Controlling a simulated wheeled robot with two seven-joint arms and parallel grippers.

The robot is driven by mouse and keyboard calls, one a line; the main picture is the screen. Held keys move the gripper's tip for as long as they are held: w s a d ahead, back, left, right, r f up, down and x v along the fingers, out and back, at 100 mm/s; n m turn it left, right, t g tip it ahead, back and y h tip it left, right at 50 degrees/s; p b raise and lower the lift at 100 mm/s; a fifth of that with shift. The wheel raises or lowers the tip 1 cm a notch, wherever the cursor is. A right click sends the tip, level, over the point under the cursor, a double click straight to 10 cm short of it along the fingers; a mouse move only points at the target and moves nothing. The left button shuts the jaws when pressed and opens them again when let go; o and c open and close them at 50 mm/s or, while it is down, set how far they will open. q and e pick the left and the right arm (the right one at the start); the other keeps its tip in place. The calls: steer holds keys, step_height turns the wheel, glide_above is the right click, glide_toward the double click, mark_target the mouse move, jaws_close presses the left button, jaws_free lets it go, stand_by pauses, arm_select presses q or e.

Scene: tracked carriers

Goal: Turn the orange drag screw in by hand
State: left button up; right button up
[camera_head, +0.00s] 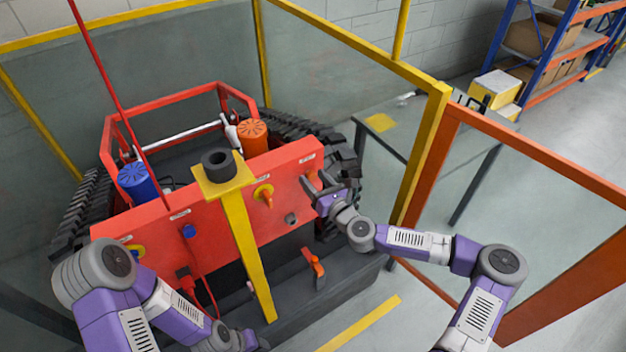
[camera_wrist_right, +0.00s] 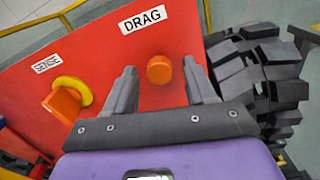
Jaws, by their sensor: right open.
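The orange drag screw (camera_wrist_right: 159,69) is a round knob on the red panel (camera_wrist_right: 215,30), below the DRAG label (camera_wrist_right: 143,19) in the right wrist view. My right gripper (camera_wrist_right: 162,82) is open, with one finger to each side of the screw in the picture and clear space between. I cannot tell how far the fingertips are from the panel. In the head view, my right gripper (camera_head: 312,186) is at the panel's upper right end and hides most of the screw.
Left of the screw is an orange knob with a yellow collar (camera_wrist_right: 66,101), labelled SENSE. Black track links (camera_wrist_right: 255,65) stand close on the right. A yellow post (camera_head: 246,245) rises before the panel. Yellow and orange framed fence panels (camera_head: 430,150) border the right.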

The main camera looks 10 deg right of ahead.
steer(key=n+b, duration=0.1)
steer(key=n, duration=0.3)
steer(key=n+b, duration=0.1)
steer(key=n, duration=0.5)
steer(key=shift+n, duration=0.3)
steer(key=n+b, duration=0.3)
steer(key=n, duration=0.4)
steer(key=shift+a+f, duration=0.1)
steer(key=shift+n+b, duration=0.45)
steer(key=shift+n, duration=0.65)
